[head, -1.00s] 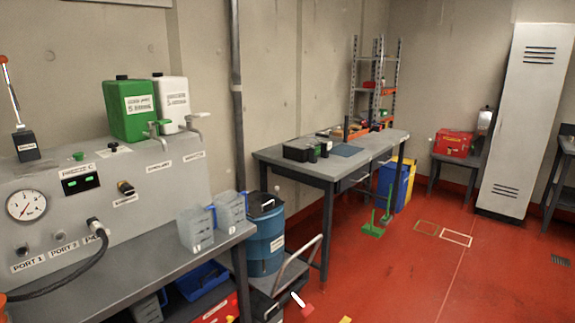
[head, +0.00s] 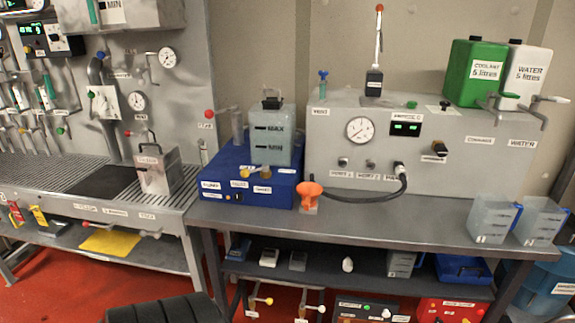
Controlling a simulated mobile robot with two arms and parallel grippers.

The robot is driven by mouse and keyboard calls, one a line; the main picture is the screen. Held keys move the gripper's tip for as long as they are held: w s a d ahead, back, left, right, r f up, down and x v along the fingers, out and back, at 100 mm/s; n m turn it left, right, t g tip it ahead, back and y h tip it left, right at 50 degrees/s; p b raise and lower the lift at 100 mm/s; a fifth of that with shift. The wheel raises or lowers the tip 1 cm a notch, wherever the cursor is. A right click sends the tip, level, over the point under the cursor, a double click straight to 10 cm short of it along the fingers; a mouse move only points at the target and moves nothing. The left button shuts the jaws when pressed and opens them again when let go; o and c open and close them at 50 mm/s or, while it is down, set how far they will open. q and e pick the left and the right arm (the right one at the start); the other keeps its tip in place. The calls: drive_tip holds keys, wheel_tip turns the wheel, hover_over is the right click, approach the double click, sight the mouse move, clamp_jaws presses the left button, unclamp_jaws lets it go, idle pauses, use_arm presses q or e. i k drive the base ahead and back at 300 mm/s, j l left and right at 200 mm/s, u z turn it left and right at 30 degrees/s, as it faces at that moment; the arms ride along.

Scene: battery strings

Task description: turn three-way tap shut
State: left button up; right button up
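Several valves and taps show in the head view; I cannot tell for sure which one is the three-way tap. A fitting with a red knob (head: 209,113) stands at the left of the blue box (head: 246,178). A grey pipe with a green knob (head: 91,94) runs down the wall panel at the left. A small blue-topped valve (head: 323,84) and a lever with a red ball (head: 379,9) stand on top of the grey console (head: 446,166). The handle positions are too small to read. Neither of my grippers is in view.
A clear tank (head: 271,138) stands on the blue box. An orange nozzle (head: 309,190) on a black hose stands on the grey bench (head: 390,218). Clear jugs (head: 490,219) stand at its right end. Green and white canisters (head: 475,72) stand on the console. Red floor is open at lower left.

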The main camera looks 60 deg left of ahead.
sight(246, 174)
drive_tip(key=u, duration=2.1)
